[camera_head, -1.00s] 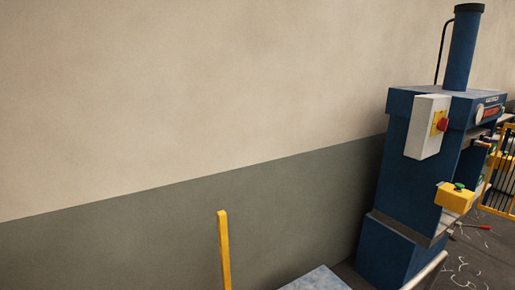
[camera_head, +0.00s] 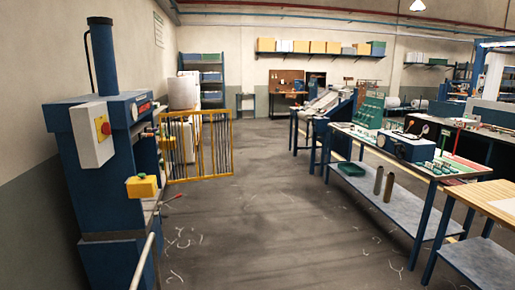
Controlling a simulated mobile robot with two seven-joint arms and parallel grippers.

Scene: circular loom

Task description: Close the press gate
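The press (camera_head: 105,170) is a tall blue machine with a cylinder on top, at the left of the head view. A white box with a red knob and a yellow box (camera_head: 142,187) are fixed to it. The press gate (camera_head: 198,146) is a yellow barred frame beyond the press. It stands swung out from the press to the right, over the floor, so it is open. Neither of my grippers is in view.
Open grey floor (camera_head: 270,215) with scattered pale scraps lies between the press and the workbenches. A long bench (camera_head: 400,165) with tools and a blue device runs along the right. A grey rail (camera_head: 143,262) shows at bottom left. Shelves stand at the back.

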